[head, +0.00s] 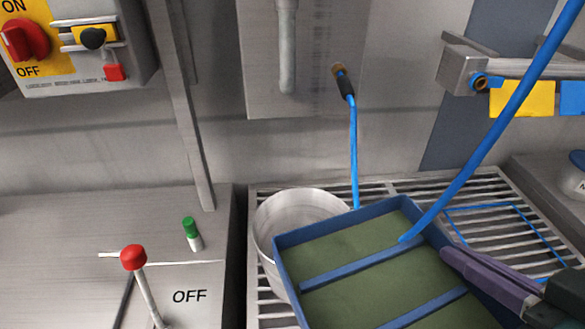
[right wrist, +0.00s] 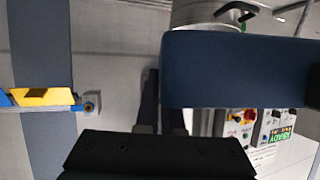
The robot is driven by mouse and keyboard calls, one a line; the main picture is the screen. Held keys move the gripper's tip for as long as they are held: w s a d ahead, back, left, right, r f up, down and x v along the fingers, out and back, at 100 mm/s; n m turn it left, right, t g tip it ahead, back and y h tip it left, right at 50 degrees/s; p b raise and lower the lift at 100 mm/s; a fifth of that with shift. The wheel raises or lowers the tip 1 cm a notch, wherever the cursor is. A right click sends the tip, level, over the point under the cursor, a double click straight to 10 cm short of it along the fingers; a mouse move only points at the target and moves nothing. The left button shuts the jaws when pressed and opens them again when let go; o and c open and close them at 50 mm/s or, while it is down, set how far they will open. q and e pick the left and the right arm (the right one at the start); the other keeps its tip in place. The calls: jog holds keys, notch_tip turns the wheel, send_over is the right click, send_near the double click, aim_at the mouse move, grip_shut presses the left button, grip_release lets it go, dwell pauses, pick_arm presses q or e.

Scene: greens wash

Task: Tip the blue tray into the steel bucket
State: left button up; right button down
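The blue tray (head: 288,240), with blue bars across a green inside, is at the lower middle of the head view. It overlaps the front right of the steel bucket (head: 275,212), hiding part of it. The bucket's far rim and some of its inside show. My right gripper (head: 452,258) is at the tray's right wall, its fingers close together on it. In the right wrist view the tray (right wrist: 235,70) lies across the gripper's fingers and hides part of them. My left gripper is not in view.
A slatted metal grating (head: 485,188) lies beneath, with a blue outline (head: 510,207) on it. A blue hose (head: 353,150) hangs behind the tray. A blue diagonal line (head: 490,135) crosses down to the tray. A red-knobbed lever (head: 134,258) and green-capped bottle (head: 192,235) stand left.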

aim_at(450, 307)
jog(key=f+b, duration=0.1)
jog(key=f, duration=0.1)
jog(key=s+f+b, duration=0.1)
jog(key=f, duration=0.1)
jog(key=s+f+b, duration=0.1)
jog(key=f, duration=0.1)
jog(key=shift+a+f, duration=0.2)
jog(key=shift+a, duration=0.15)
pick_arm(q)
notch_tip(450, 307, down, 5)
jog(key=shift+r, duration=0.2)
